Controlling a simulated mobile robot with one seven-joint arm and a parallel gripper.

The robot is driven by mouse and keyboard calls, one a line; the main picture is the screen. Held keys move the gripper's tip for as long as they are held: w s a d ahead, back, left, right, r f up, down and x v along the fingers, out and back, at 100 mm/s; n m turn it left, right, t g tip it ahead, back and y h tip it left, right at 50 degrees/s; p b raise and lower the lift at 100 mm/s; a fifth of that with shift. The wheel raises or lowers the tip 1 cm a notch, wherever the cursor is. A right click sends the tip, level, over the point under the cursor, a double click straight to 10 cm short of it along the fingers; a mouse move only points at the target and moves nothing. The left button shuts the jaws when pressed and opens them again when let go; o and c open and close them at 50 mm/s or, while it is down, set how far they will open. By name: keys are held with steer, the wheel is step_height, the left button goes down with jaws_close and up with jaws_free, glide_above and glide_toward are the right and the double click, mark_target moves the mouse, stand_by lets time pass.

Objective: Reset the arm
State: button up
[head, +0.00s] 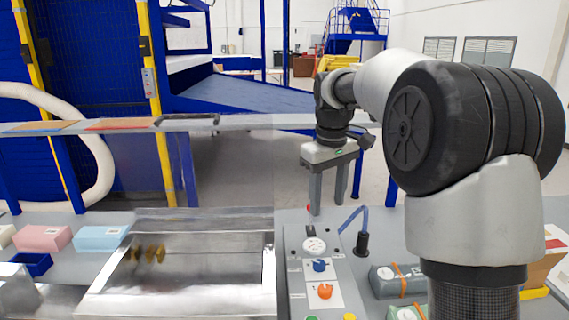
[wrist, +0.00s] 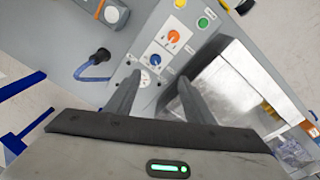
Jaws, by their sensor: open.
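My gripper (head: 329,198) hangs from my arm in the head view, above the far end of the control panel (head: 333,292). Its two fingers point down, apart, with nothing between them. In the wrist view my gripper (wrist: 158,85) shows both fingers spread over the panel, near the round white gauge (wrist: 146,78). The blue knob (wrist: 155,60) and orange knob (wrist: 173,37) lie beyond the fingertips. I cannot tell whether the fingers touch anything, but they look clear of the panel.
A metal basin (head: 190,292) lies left of the panel. A pink block (head: 43,238) and a light blue block (head: 101,238) sit at its left. A black plug with a blue cable (head: 362,242) stands right of the gauge. Grey strapped packs (head: 399,281) lie further right.

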steer(key=s+r+m+t, duration=0.1)
steer(key=s+r, duration=0.4)
steer(key=s, duration=0.3)
steer(key=s+f+m+t+p, duration=0.2)
steer(key=s+f+m+t, duration=0.1)
steer(key=s, duration=1.8)
steer(key=shift+d+f+m+t, duration=0.2)
steer(key=shift+d+m+t, duration=0.1)
steer(key=shift+m, duration=0.6)
